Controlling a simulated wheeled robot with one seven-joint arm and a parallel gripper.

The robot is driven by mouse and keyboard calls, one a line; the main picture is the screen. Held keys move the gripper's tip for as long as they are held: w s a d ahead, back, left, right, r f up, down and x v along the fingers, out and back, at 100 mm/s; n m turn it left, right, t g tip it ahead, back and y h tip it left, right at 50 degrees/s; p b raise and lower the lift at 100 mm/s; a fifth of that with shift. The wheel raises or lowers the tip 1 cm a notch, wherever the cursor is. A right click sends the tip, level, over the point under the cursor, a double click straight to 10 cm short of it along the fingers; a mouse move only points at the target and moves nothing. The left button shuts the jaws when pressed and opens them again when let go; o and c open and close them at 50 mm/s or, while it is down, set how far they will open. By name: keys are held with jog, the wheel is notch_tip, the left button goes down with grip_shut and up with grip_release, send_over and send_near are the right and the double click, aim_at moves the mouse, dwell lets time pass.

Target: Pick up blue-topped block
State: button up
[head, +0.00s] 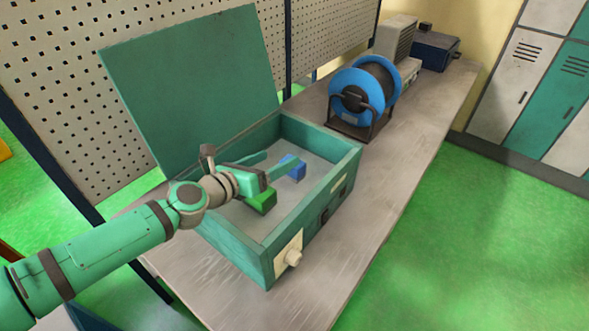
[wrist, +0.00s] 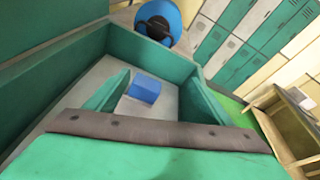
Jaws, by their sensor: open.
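The blue-topped block (head: 294,166) lies on the floor of the open green box (head: 345,165), towards its far end. It also shows in the wrist view (wrist: 145,88), beyond my fingers and close to the left one. My gripper (head: 277,161) is inside the box's opening, open and empty, with its fingers pointing towards the block. I cannot tell whether a finger touches the block.
The box's raised lid (head: 195,90) stands at the back left. A blue cable reel (head: 350,90) stands just beyond the box on the bench (head: 420,130). Clear bench runs along the right side. A perforated panel stands behind.

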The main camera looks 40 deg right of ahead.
jog(key=a+f+m, duration=0.1)
jog(key=a+f+m+y, duration=0.1)
jog(key=shift+s+a+f+m, duration=0.15)
jog(key=shift+s+a+m, duration=0.05)
jog(key=shift+m, duration=0.2)
jog(key=shift+s+a+f+m, duration=0.1)
jog(key=shift+f+m, duration=0.05)
jog(key=shift+m, duration=0.15)
jog(key=shift+d+f, duration=0.1)
jog(key=shift+d, duration=0.1)
jog(key=x, duration=0.4)
jog(key=shift+d+f, duration=0.15)
jog(key=shift+d, duration=0.05)
jog(key=shift+x, duration=2.95)
jog(key=shift+f, duration=0.1)
jog(key=c, duration=1.3)
